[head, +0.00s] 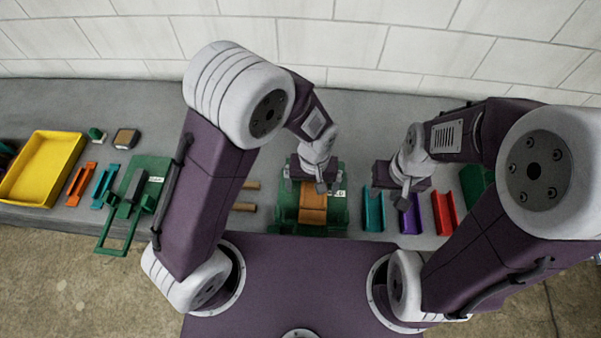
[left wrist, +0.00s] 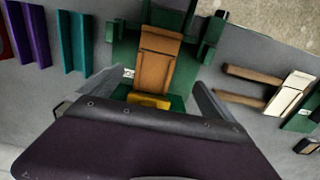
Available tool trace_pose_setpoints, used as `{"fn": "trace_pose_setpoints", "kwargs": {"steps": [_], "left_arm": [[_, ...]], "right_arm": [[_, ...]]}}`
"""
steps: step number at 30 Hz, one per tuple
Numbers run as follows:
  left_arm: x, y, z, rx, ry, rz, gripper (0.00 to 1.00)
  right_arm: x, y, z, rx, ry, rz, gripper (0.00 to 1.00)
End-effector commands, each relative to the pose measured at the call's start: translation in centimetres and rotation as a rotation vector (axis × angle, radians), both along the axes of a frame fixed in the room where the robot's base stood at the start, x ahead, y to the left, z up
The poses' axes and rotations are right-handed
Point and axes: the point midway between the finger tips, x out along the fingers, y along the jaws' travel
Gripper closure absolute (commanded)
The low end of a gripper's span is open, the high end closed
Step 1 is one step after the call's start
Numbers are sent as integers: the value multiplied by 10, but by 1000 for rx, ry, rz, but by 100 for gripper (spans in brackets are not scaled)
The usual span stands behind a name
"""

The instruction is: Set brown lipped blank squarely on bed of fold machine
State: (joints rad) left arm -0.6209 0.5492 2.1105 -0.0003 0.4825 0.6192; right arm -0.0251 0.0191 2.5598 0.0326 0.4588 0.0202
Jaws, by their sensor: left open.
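The green fold machine (head: 338,215) stands on the bench at the middle of the head view and shows at the top of the left wrist view (left wrist: 122,55). The brown lipped blank (head: 313,208) lies on its bed, between the green side parts. In the left wrist view the blank (left wrist: 157,62) looks roughly in line with the machine. My left gripper (left wrist: 155,98) is open, its fingers apart on either side of the blank's near end. In the head view it hangs over the machine's back part. My right gripper (head: 404,190) hangs right of the machine; its fingers are unclear.
Teal (head: 373,211), purple (head: 410,215) and red (head: 445,213) channels lie right of the machine. Two wooden bars (head: 246,208) lie to its left. A green hinged tool (head: 137,195), orange and blue pieces and a yellow tray (head: 42,168) are farther left. A block wall closes the back.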

Motion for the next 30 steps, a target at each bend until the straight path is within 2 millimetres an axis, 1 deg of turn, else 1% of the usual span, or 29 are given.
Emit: {"fn": "trace_pose_setpoints", "kwargs": {"steps": [6,9,11,21,25,30], "left_arm": [[0,0,-1,0,0,0,0],[0,1,-5,1,1,0,0],[-1,1,-12,2,3,0,0],[-1,1,-70,2,3,0,0],[-1,0,-84,1,2,0,0],[0,0,-91,-1,-1,0,0]], "right_arm": [[0,0,-1,0,0,0,64],[0,0,1,0,0,0,64],[0,0,3,0,0,0,64],[0,0,16,0,0,0,64],[0,0,18,0,0,0,64],[0,0,19,0,0,0,64]]}}
